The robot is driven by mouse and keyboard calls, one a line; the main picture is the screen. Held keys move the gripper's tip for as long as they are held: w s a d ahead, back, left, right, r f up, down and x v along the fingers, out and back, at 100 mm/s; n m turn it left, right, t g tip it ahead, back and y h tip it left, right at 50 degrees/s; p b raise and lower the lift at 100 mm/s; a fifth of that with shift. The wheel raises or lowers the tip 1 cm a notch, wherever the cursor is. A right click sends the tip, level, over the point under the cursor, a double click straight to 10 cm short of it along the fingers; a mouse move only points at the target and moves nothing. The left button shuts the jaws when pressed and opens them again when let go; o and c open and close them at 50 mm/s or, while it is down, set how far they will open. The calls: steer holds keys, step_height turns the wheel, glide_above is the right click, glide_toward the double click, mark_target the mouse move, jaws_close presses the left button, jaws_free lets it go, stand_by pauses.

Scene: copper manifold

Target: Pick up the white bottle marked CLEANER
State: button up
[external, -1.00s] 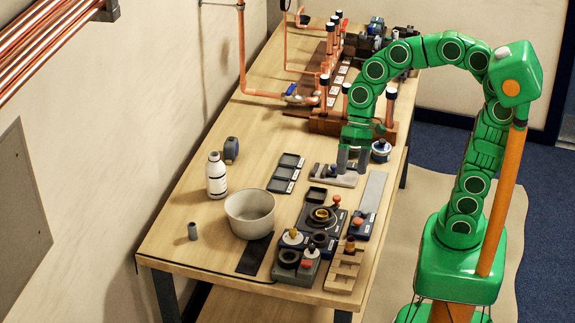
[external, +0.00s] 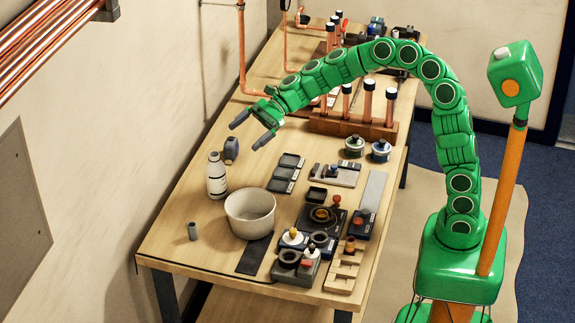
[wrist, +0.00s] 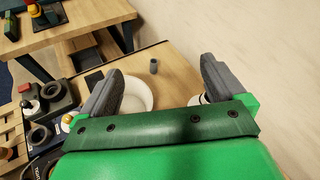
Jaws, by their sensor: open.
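The white bottle (external: 216,176) stands upright on the wooden table near its wall side, left of the large white bowl (external: 250,212). The bowl (wrist: 138,96) shows partly behind the left finger. A small white part by the right finger may be the bottle, mostly hidden there.
A dark blue container (external: 231,149) stands just behind the bottle. A small grey cylinder (external: 192,231) stands near the front left. Black trays (external: 285,173) and several fixtures fill the right side. A rack of copper pipes (external: 360,125) stands behind. The wall borders the table's left edge.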

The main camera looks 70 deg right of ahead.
steer(key=w+d+f+m+t+h, duration=0.1)
steer(key=w+d+f+m+t, duration=0.1)
steer(key=w+d+f+m, duration=0.3)
glide_toward(207, 176)
steer(key=shift+t, duration=0.3)
steer(key=shift+f+x, duration=0.15)
steer(key=shift+x, duration=1.55)
steer(key=shift+f+x, duration=0.2)
steer(key=shift+x, duration=1.55)
steer(key=shift+s+d+r, duration=0.1)
steer(key=c, duration=1.1)
